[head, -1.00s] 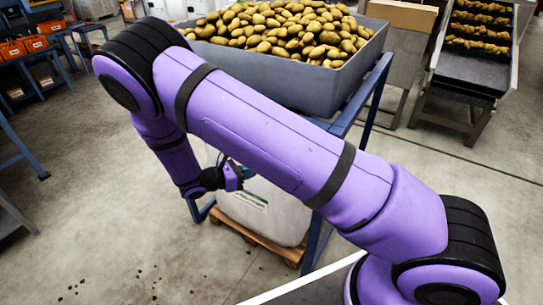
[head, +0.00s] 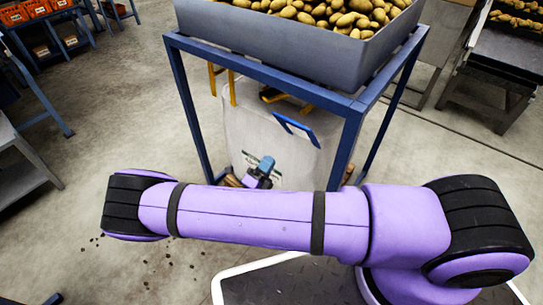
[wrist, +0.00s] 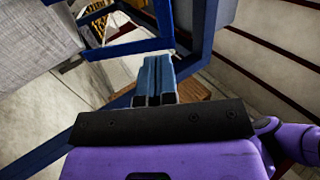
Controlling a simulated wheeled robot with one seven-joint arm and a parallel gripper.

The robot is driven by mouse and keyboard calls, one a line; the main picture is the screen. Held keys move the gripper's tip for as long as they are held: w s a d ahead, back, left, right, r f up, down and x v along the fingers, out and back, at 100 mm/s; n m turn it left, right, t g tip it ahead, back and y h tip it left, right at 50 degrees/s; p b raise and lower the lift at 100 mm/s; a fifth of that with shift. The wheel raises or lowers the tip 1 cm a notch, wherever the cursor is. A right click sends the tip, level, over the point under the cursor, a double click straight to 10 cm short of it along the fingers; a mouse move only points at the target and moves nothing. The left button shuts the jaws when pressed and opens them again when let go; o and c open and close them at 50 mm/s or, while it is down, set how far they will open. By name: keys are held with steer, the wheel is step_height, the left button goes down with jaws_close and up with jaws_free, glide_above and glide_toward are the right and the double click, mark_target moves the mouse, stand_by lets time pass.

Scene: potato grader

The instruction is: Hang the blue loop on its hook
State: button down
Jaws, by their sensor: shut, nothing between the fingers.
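The blue loop (head: 297,130) stands out as a slanted strap from the upper front of the white bulk bag (head: 240,125), below the grey potato bin. My gripper (head: 264,164) is in front of the bag, lower and left of the loop and apart from it. Its blue fingers are together and empty; in the wrist view the gripper (wrist: 157,62) points toward a dark blue band (wrist: 125,48) that looks like the loop. Yellow-orange pieces (head: 287,98) show at the bag's top; I cannot tell whether they are loops or hooks. I cannot make out the blue loop's hook.
A blue steel stand (head: 190,95) surrounds the bag and carries the grey bin (head: 300,45) of potatoes. Its legs and top rail are close to my gripper. A grey bench (head: 25,165) is at the left.

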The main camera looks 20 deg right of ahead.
steer(key=x, duration=1.2)
